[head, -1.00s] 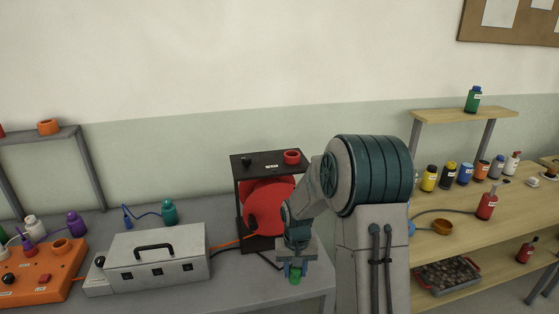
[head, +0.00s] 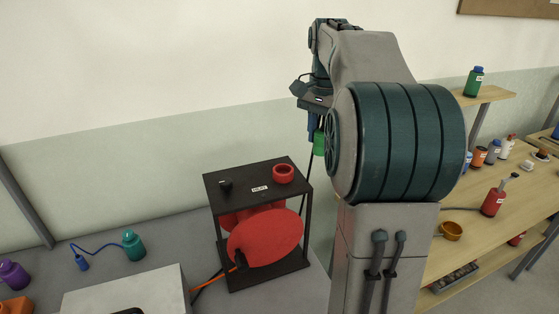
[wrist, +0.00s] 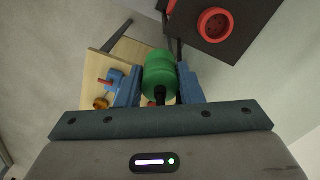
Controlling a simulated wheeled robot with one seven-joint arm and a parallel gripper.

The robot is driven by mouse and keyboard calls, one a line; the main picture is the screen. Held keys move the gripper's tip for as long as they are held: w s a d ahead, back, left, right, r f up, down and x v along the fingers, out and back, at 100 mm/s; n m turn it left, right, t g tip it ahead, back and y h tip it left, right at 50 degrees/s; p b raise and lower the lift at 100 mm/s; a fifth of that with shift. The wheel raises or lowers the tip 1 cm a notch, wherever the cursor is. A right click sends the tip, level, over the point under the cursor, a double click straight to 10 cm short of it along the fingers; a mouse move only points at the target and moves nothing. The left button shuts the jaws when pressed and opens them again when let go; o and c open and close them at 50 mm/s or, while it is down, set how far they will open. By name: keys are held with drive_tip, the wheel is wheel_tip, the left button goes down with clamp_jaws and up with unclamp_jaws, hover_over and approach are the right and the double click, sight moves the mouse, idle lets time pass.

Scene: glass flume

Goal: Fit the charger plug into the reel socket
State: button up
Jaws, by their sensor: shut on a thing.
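The green charger plug (head: 319,143) is held high by my gripper (head: 315,130), above and right of the reel, well apart from it. In the wrist view the plug (wrist: 159,76) sits between the two blue fingers of my gripper (wrist: 160,84), which is shut on it. A dark cord (head: 308,170) hangs down near the plug. The reel (head: 265,238) has a red drum in a black frame. The red ring-shaped reel socket (head: 283,173) is on its top plate; in the wrist view the socket (wrist: 215,25) shows holes in its face.
A small black knob (head: 225,185) stands on the reel's top, left of the socket.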

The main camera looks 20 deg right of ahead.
drive_tip(key=w+a+f, duration=0.2)
drive_tip(key=w+a+f+p, duration=0.1)
drive_tip(key=w+a+f, duration=0.1)
drive_tip(key=w, duration=0.1)
drive_tip(key=w+a+f+p, duration=0.1)
drive_tip(key=w+a, duration=0.1)
drive_tip(key=shift+w+f, duration=0.5)
drive_tip(key=shift+f, duration=0.1)
drive_tip(key=shift+f+p, duration=0.65)
drive_tip(key=shift+f, duration=1.3)
drive_tip(key=o, duration=1)
drive_tip(key=shift+r, duration=0.1)
